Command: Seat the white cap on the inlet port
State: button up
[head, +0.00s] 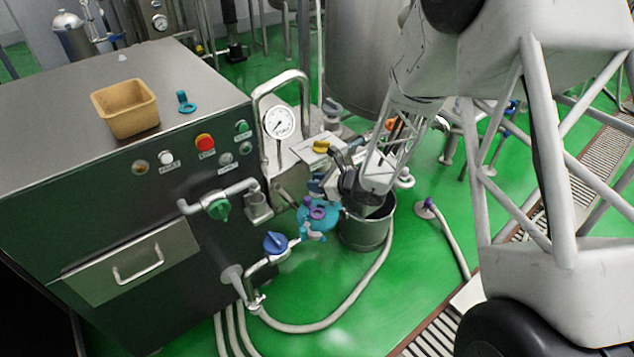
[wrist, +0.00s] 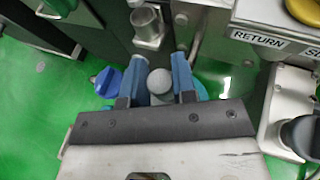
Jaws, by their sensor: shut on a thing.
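My gripper (wrist: 157,66) has two blue fingers closed on the sides of the white cap (wrist: 159,82), which looks light grey and round from above in the wrist view. The inlet port (wrist: 147,22) is a short upright metal tube with an open mouth, just beyond the fingertips in that view; cap and port are apart. In the head view the port (head: 258,208) stands at the right side of the dark machine. My gripper (head: 316,186) is to its right, beside the steel box. I cannot make out the cap in the head view.
A blue valve handle (head: 275,243) sits below the port. A bent pipe with a pressure gauge (head: 279,123) rises behind. A hose (head: 330,322) crosses the green floor.

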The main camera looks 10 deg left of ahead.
jog(key=shift+f, duration=0.2)
jog(key=shift+f, duration=4.2)
jog(key=shift+f, duration=0.5)
jog(key=o, duration=1)
jog(key=shift+d, duration=0.15)
jog(key=shift+v, duration=3.8)
jog(key=shift+r, duration=0.1)
